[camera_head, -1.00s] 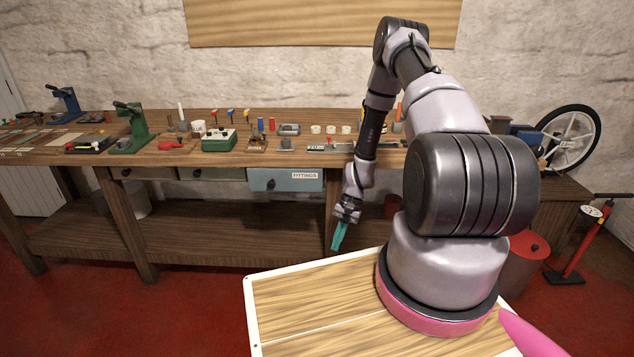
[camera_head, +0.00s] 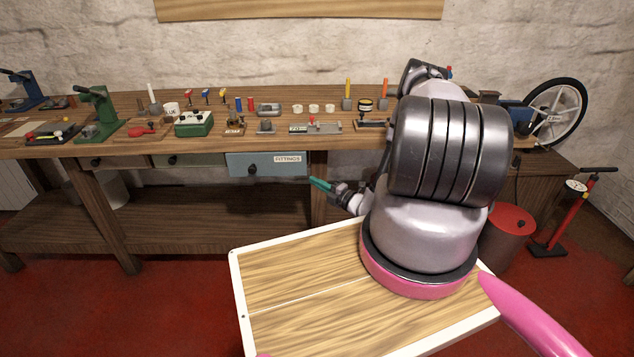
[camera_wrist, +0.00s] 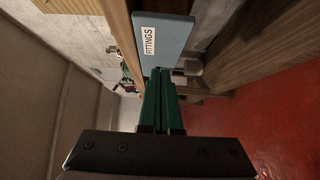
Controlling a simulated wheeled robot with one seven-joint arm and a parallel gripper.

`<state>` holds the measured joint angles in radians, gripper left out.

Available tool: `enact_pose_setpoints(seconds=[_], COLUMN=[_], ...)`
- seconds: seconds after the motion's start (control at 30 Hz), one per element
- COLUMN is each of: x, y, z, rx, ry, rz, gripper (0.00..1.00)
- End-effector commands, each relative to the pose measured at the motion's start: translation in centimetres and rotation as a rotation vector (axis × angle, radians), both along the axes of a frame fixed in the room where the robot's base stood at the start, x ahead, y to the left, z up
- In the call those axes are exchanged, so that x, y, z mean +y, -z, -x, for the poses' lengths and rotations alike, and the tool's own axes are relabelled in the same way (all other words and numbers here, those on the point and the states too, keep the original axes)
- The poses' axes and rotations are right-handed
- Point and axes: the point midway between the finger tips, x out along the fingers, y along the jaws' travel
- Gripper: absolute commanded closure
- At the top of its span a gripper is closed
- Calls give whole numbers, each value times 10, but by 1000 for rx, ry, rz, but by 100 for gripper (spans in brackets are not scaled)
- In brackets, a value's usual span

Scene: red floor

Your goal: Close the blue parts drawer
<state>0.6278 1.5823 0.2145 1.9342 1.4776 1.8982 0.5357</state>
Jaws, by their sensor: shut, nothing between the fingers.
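The blue parts drawer (camera_head: 240,160) is under the bench top in the head view, with a FITTINGS label and a dark round knob (camera_head: 251,169). Its front sits lower and nearer than the neighbouring drawer fronts, so it appears to stand partly out. My gripper (camera_head: 317,182) is shut and empty, just right of the drawer front and a little below its label. I cannot tell whether the fingers touch the drawer.
The wooden bench top (camera_head: 355,148) overhangs the drawers and carries tools and small parts. A bench leg (camera_head: 318,195) stands behind my gripper. A lower shelf (camera_head: 200,215) runs below. A red-lidded bin (camera_head: 510,220) and a floor pump (camera_head: 565,215) stand at the right.

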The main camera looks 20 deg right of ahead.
Motion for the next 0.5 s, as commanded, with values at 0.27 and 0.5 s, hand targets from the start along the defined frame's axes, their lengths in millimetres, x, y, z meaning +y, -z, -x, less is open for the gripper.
enact_pose_setpoints(seconds=[0.27, 0.5], x=[30, 22], y=[0, 0], z=[-55, -88], rx=[-4, -4], ry=[-7, -4], rz=[4, 5], gripper=[100, 100])
